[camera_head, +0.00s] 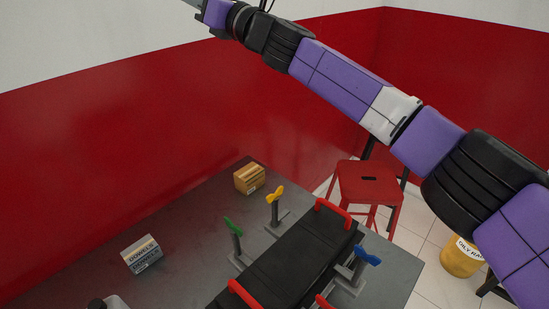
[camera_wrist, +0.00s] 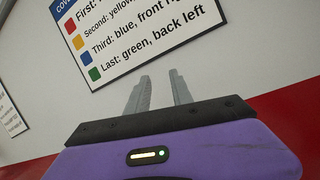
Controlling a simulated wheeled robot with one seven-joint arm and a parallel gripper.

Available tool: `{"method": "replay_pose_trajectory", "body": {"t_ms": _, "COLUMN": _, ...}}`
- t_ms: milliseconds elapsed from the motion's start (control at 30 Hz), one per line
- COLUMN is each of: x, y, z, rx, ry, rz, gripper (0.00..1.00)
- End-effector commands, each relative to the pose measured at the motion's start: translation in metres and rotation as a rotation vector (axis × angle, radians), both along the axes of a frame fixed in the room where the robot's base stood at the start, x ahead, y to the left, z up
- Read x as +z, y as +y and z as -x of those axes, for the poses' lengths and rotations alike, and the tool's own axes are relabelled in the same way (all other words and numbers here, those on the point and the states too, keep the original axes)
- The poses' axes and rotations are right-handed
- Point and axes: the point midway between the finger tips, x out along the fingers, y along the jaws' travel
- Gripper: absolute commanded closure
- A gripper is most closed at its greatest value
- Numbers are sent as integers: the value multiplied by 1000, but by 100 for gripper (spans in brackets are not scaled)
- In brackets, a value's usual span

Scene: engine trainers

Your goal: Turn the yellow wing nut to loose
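The yellow wing nut (camera_head: 275,194) sits on top of a dark upright post at the back of the black cover (camera_head: 290,262) on the table. A green wing nut (camera_head: 233,226) is on a post at the cover's left, and a blue wing nut (camera_head: 367,255) is on a post at its right. My gripper is raised high above the table, far from the wing nuts, with its end cut off at the top of the head view. In the wrist view my gripper (camera_wrist: 160,92) shows two grey fingers apart with nothing between them, facing the wall.
A wall sign (camera_wrist: 140,35) lists colours in order, including "Second: yellow" and "Last: green, back left". Red handles (camera_head: 333,212) rise from the cover. A cardboard box (camera_head: 249,178) and a dowels box (camera_head: 142,254) stand on the table (camera_head: 185,240). A red stool (camera_head: 368,183) stands behind.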

Motion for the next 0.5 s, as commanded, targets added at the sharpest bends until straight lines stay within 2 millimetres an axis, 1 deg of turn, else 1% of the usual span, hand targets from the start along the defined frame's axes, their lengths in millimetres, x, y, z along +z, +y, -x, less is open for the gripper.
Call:
{"method": "replay_pose_trajectory", "body": {"t_ms": 33, "x": -1, "y": -11, "z": -15, "rx": -61, "ry": 84, "rz": -54, "gripper": 73}}
{"method": "replay_pose_trajectory", "body": {"t_ms": 67, "x": -3, "y": -18, "z": -24, "rx": -100, "ry": 139, "rz": -84, "gripper": 73}}
{"method": "replay_pose_trajectory", "body": {"t_ms": 133, "x": -16, "y": -34, "z": -42, "rx": -185, "ry": 273, "rz": -147, "gripper": 73}}
{"method": "replay_pose_trajectory", "body": {"t_ms": 167, "x": -24, "y": -41, "z": -49, "rx": -221, "ry": 334, "rz": -169, "gripper": 73}}
{"method": "replay_pose_trajectory", "body": {"t_ms": 200, "x": -35, "y": -50, "z": -56, "rx": -268, "ry": 416, "rz": -197, "gripper": 73}}
{"method": "replay_pose_trajectory", "body": {"t_ms": 267, "x": -56, "y": -61, "z": -64, "rx": -334, "ry": 541, "rz": -227, "gripper": 73}}
{"method": "replay_pose_trajectory", "body": {"t_ms": 367, "x": -97, "y": -77, "z": -67, "rx": -435, "ry": 757, "rz": -254, "gripper": 73}}
{"method": "replay_pose_trajectory", "body": {"t_ms": 400, "x": -115, "y": -82, "z": -64, "rx": -472, "ry": 845, "rz": -256, "gripper": 73}}
{"method": "replay_pose_trajectory", "body": {"t_ms": 467, "x": -143, "y": -89, "z": -56, "rx": -526, "ry": 977, "rz": -249, "gripper": 73}}
{"method": "replay_pose_trajectory", "body": {"t_ms": 500, "x": -160, "y": -92, "z": -48, "rx": -560, "ry": 1064, "rz": -238, "gripper": 73}}
